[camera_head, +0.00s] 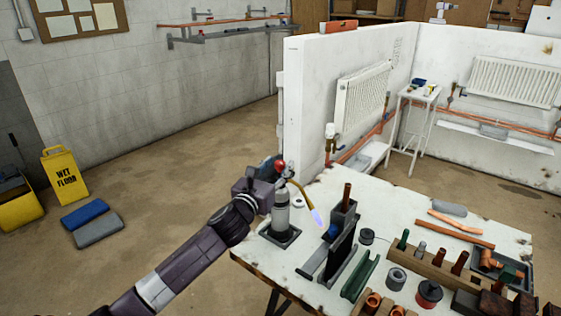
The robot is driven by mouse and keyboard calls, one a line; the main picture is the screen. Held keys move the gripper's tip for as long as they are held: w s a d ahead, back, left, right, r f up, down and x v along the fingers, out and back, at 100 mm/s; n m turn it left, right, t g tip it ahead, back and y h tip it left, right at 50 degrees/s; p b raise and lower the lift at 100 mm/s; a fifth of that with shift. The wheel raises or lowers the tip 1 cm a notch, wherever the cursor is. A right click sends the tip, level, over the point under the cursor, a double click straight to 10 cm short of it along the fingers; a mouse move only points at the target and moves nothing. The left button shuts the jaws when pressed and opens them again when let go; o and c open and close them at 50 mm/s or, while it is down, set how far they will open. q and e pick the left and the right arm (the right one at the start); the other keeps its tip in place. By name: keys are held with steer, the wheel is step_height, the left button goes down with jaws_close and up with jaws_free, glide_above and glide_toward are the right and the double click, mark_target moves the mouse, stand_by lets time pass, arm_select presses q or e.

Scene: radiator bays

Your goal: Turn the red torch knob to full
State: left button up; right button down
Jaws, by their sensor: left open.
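The torch stands upright on the workbench, with a grey cylinder (281,218) in a dark square base. Its red knob (280,165) shows at the top. A brass tube (299,191) bends down to the right and ends in a pale violet, flame-like tip (317,217). My left gripper (272,172) is open at the torch head, just left of the red knob. The fingers are dark and small here, so I cannot tell whether they touch the knob. Part of the torch head is hidden behind the gripper. My right gripper is out of view.
The white workbench (390,208) holds a dark upright stand (341,238), a green channel (359,278), a wooden rack (425,265) and copper pipe pieces (455,220). White partitions with radiators (362,94) stand behind. A yellow wet-floor sign (61,177) stands at left on open floor.

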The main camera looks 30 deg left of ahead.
arm_select(q)
steer(key=shift+w+a, duration=0.25)
steer(key=shift+w, duration=0.9)
jaws_close()
